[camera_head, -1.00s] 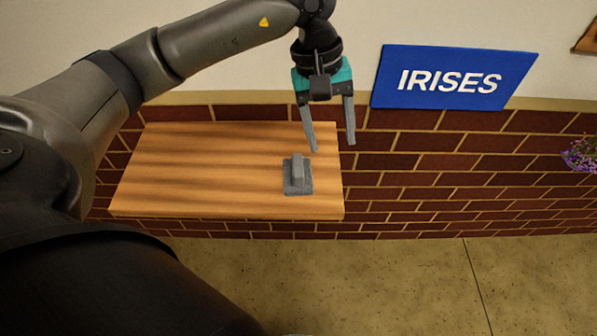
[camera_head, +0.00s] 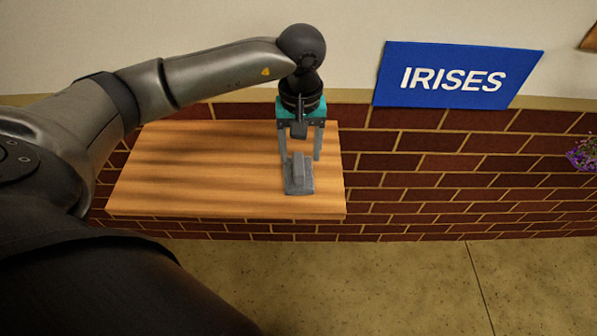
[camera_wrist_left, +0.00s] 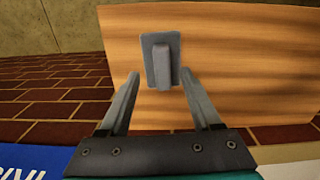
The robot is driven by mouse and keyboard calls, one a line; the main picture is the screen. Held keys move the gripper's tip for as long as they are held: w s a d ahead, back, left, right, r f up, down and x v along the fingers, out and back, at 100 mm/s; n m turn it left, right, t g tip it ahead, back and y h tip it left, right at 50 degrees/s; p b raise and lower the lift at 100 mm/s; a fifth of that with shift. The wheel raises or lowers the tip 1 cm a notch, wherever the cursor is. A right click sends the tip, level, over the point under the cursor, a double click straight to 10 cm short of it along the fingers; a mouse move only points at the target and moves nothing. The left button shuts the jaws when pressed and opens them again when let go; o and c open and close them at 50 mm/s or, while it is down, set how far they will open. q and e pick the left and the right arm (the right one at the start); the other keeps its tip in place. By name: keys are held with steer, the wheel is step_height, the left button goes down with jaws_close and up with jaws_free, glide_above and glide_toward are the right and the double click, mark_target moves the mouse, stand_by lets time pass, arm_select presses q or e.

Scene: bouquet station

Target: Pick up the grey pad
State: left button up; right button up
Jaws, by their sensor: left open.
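The grey pad (camera_head: 299,183) lies on a wooden shelf (camera_head: 190,170), near its right end. It has a flat rectangular base with a raised grey grip on top. My left gripper (camera_head: 301,160) points down just behind and above the pad, its jaws open and empty. In the left wrist view, the pad (camera_wrist_left: 149,48) lies ahead of the open fingers (camera_wrist_left: 163,80), roughly between their lines. I cannot tell the exact height of the fingertips over the shelf. My right gripper is not in view.
A blue IRISES sign (camera_head: 455,78) is on the wall to the right of the gripper. Purple flowers (camera_head: 583,154) show at the right edge. The shelf left of the pad is bare. A brick wall (camera_head: 440,180) runs behind and below.

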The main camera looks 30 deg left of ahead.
mark_target(298, 163)
arm_select(q)
steer(key=f, duration=0.3)
steer(key=f+b, duration=0.1)
steer(key=shift+w+a+f, duration=0.2)
steer(key=shift+a+f, duration=0.15)
steer(key=shift+f, duration=0.2)
steer(key=shift+r, duration=0.1)
steer(key=c, duration=0.4)
jaws_close()
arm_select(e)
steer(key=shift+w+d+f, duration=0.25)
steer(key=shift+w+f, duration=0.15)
